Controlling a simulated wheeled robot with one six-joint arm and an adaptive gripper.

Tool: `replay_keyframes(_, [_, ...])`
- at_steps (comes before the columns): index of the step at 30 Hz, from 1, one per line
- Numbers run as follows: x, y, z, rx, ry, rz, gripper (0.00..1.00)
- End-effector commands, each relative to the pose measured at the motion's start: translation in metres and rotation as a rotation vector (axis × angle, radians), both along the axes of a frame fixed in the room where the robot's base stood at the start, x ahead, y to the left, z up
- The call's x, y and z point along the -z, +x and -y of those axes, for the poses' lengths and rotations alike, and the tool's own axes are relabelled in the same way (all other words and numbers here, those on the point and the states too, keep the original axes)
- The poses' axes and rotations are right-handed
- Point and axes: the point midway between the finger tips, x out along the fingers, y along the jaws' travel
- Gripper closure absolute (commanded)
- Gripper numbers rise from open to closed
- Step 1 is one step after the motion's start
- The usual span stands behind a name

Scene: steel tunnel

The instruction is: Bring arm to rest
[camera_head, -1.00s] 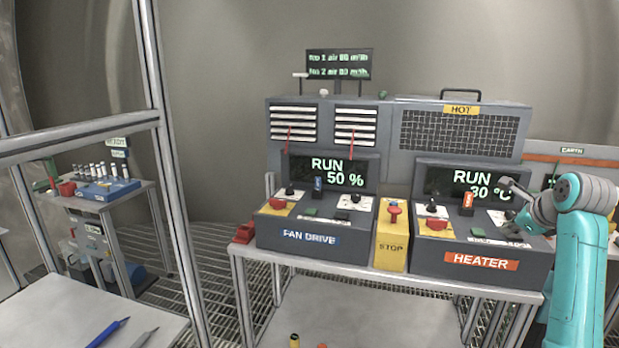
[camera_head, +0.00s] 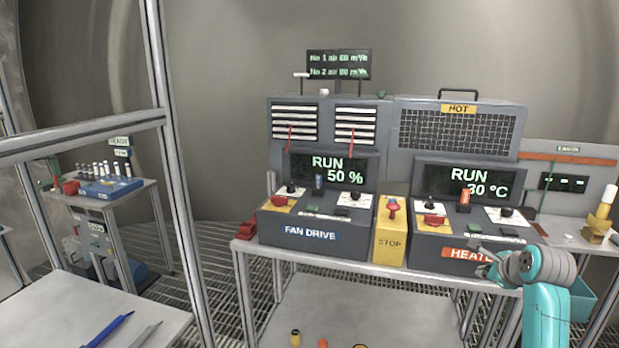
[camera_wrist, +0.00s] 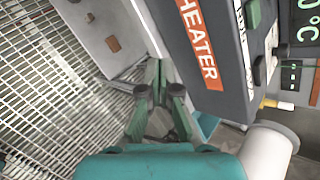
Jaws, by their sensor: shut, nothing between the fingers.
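My arm is teal with grey joints and stands at the lower right of the head view. My gripper (camera_head: 480,258) is in front of the lower front face of the heater box (camera_head: 430,246), partly covering its orange HEATER label. In the wrist view my gripper (camera_wrist: 159,72) is shut and empty, with its fingertips close together. It points past the heater box (camera_wrist: 222,85), which stands to its right, and no contact shows. The heater display reads RUN 30 °C.
The fan drive box (camera_head: 310,235) and the yellow stop box (camera_head: 390,240) stand left of the heater on the bench. A metal frame post (camera_head: 172,150) rises at the left. Grating floor (camera_wrist: 50,90) lies open below. An earth panel (camera_head: 570,185) stands at the right.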

Motion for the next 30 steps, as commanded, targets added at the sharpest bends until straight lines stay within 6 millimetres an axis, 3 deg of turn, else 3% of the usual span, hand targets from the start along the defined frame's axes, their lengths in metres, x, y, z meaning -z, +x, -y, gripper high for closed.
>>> replay_keyframes(1, [0.023, -0.005, -0.009, -0.022, -0.022, -0.002, 1.00])
replay_keyframes(6, [0.088, -0.028, -0.038, -0.109, -0.137, 0.020, 1.00])
replay_keyframes(15, [0.184, -0.089, -0.089, -0.260, -0.359, 0.053, 1.00])
replay_keyframes(22, [0.239, -0.152, -0.128, -0.376, -0.537, 0.072, 1.00])
replay_keyframes(30, [0.279, -0.238, -0.167, -0.508, -0.759, 0.093, 1.00])
